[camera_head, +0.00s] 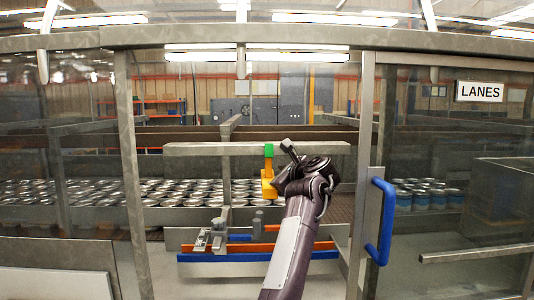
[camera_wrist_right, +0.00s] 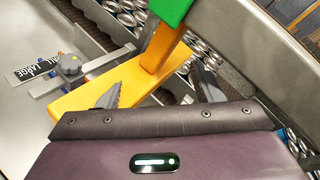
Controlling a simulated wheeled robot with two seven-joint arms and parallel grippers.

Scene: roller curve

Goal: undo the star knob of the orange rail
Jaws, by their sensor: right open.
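The orange rail (camera_head: 262,248) runs across the opening at the lower middle of the head view, just above a blue rail. Grey clamp parts (camera_head: 219,242) stand at its left end; I cannot tell the star knob's shape there. The right wrist view shows a grey knob (camera_wrist_right: 70,65) on a clamp bar at upper left, beside a "LARGE" label. My right gripper (camera_wrist_right: 160,92) is open, its fingers apart over a yellow-orange piece (camera_wrist_right: 92,98). In the head view my right gripper (camera_head: 289,150) is beside the yellow piece's upright, above the orange rail. My left gripper is not in view.
A green block (camera_head: 268,150) tops the yellow piece by a horizontal grey beam (camera_head: 205,149). Many cans (camera_head: 90,192) fill the lanes behind. A door frame with a blue handle (camera_head: 380,222) stands right of my arm, and a post (camera_head: 130,170) stands left.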

